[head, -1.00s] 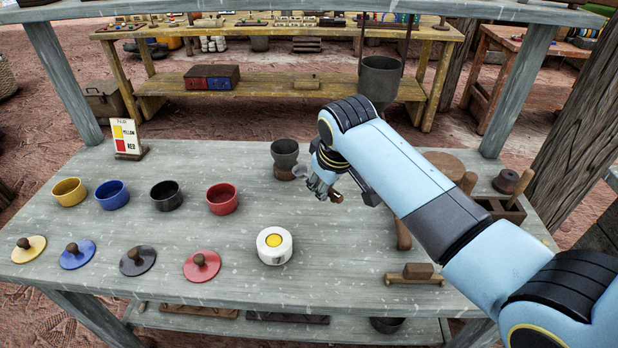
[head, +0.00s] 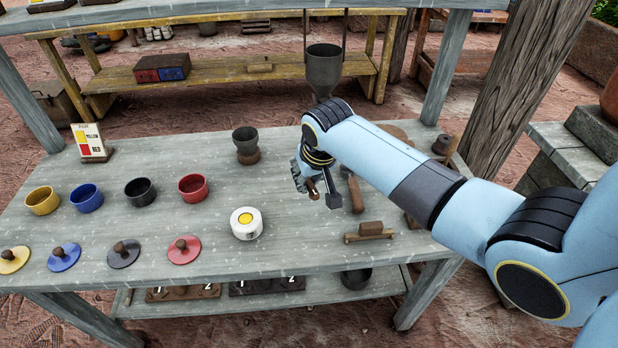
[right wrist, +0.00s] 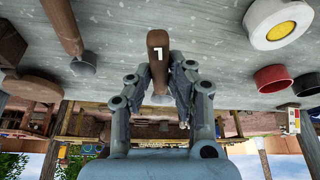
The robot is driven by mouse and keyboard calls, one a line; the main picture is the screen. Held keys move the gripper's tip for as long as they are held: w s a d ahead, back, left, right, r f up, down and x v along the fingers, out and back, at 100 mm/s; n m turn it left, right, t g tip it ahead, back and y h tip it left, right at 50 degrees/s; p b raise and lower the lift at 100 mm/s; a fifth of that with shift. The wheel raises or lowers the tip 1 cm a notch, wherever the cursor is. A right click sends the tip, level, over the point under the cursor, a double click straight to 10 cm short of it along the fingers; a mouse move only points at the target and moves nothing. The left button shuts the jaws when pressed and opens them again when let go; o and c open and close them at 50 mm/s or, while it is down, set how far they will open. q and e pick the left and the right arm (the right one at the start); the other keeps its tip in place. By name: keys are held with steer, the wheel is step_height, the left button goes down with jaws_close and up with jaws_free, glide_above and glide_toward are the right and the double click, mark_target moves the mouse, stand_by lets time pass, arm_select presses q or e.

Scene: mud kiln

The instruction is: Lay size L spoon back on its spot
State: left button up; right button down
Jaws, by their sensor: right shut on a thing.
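My right gripper (head: 316,188) is shut on the brown handle of a spoon (head: 312,189) over the right part of the grey table (head: 130,225). In the right wrist view the handle (right wrist: 158,45) stands between the fingers (right wrist: 158,85) with a white mark, seen upside down, that looks like an L. Its grey head shows partly beyond the handle. A second brown-handled tool (head: 356,194) with a grey end lies just right of the gripper; it also shows in the right wrist view (right wrist: 62,25). My left gripper is not in view.
A dark cup on a brown base (head: 246,145) stands left of the gripper. A white pot with yellow top (head: 246,222) and a small wooden stand (head: 370,231) are nearer. Coloured bowls (head: 192,187) and knobbed lids (head: 183,249) fill the left. Marked racks (head: 185,292) lie on the lower shelf.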

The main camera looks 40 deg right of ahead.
steer(key=b, duration=0.5)
glide_above(307, 204)
steer(key=s, duration=0.2)
steer(key=shift+w+a+f, duration=0.1)
steer(key=shift+w+f, duration=0.05)
steer(key=shift+f, duration=1.05)
steer(key=shift+w+a+f, duration=0.1)
steer(key=shift+f, duration=1.05)
steer(key=shift+f+b, duration=0.45)
steer(key=shift+f, duration=0.55)
steer(key=shift+f, duration=0.2)
steer(key=c, duration=0.6)
jaws_free()
step_height(307, 204, up, 6)
steer(key=p, duration=0.7)
steer(key=shift+r, duration=0.1)
